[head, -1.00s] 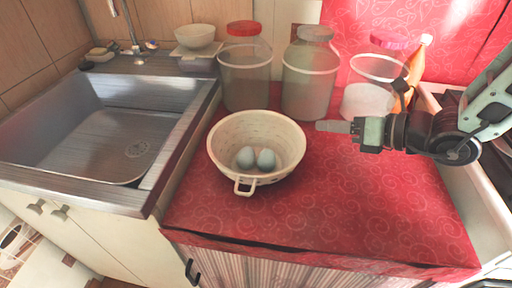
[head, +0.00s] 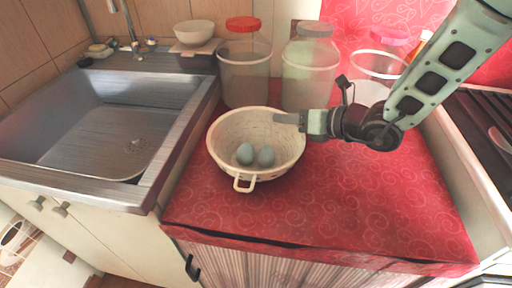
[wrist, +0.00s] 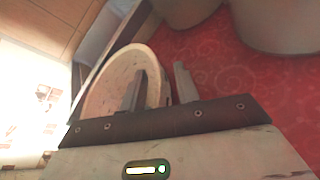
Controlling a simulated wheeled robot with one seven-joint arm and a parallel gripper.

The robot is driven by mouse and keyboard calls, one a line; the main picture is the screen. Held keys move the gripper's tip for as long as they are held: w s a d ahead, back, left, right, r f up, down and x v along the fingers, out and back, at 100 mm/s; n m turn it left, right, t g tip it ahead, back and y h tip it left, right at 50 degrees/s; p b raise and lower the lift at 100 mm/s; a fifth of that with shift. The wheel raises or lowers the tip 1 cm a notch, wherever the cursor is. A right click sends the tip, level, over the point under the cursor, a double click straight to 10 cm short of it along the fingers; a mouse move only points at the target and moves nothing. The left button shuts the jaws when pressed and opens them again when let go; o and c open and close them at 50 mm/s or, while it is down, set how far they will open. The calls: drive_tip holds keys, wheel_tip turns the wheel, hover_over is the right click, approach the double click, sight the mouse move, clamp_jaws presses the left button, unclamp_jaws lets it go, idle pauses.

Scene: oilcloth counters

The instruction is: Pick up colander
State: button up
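The cream colander (head: 225,138), with a handle at its front, stands upright on the red oilcloth counter (head: 330,215). In the wrist view my gripper (wrist: 160,85) is open. One finger is over the colander's inside (wrist: 110,72) and the other is outside, over the cloth, with the rim between them. I cannot tell whether a finger touches the wall. The eggs are not visible in the wrist view.
A red-lidded jar (head: 245,75), a grey-lidded jar (head: 308,75) and a pink-lidded jar (head: 378,65) stand behind. A metal sink (head: 105,130) is at left, with a white bowl (head: 194,33) behind it. A stove (head: 480,130) is at right. The front counter is clear.

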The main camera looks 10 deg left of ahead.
clamp_jaws()
drive_tip(key=shift+r, duration=0.1)
